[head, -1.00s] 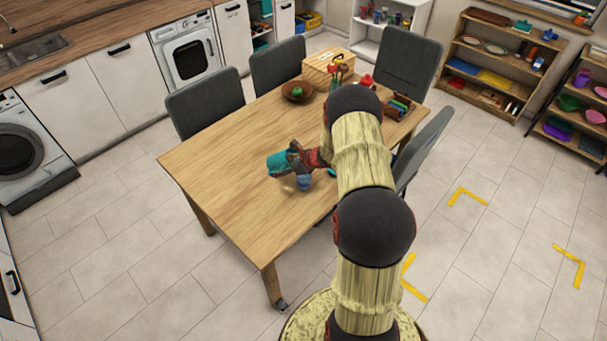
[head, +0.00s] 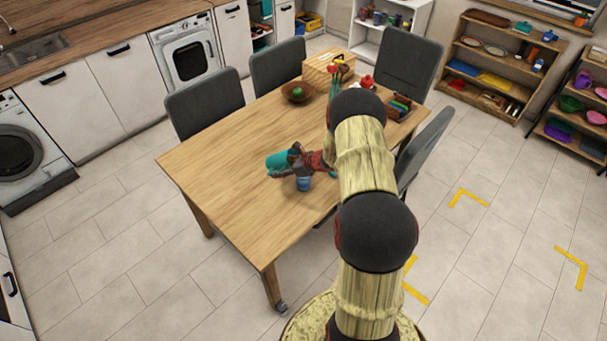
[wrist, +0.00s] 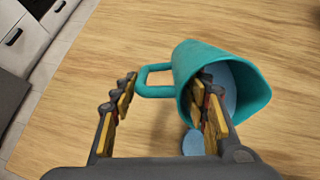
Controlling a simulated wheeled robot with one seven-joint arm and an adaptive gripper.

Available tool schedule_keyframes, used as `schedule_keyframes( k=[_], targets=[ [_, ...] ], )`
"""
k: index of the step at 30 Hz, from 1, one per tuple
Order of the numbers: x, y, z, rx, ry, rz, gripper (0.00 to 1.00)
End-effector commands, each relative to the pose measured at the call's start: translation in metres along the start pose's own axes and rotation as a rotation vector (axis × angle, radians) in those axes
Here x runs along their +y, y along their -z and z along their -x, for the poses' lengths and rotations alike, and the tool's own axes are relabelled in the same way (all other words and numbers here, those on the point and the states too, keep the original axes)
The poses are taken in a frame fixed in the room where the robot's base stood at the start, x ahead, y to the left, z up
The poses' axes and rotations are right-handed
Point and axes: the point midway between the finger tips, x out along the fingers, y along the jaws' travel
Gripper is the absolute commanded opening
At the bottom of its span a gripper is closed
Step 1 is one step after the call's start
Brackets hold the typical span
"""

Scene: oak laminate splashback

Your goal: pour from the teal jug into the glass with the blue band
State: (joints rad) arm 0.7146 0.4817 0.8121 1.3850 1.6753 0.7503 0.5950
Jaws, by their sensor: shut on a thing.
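The teal jug (head: 279,163) is held tilted above the table, just up and left of the glass in the head view. My gripper (wrist: 167,84) is shut on the jug. In the wrist view the jug (wrist: 195,58) has its mouth toward the camera, with its handle between my fingers and one finger overlapping the mouth. A bluish surface shows inside the jug; I cannot tell if it is liquid. The blue glass (head: 303,184) stands on the table beneath my gripper. Part of it shows below the jug in the wrist view (wrist: 192,143). Its band cannot be made out.
The wooden table (head: 225,190) is clear at the left and front. At its far end are a brown bowl (head: 297,92) with a green item, a wooden box (head: 322,69), a red item (head: 367,81) and a dark rack (head: 399,106). Grey chairs (head: 205,102) surround it.

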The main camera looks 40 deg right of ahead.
Motion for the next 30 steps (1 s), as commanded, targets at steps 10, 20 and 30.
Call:
schedule_keyframes(
  k=[10, 20, 30],
  targets=[
    [0.0, -0.012, 0.007, 0.072, -0.003, 0.004, 0.0],
    [0.002, -0.009, -0.008, 0.293, -0.01, 0.002, 0.0],
    [0.001, -0.003, -0.017, 0.342, -0.009, -0.001, 0.0]
  ],
)
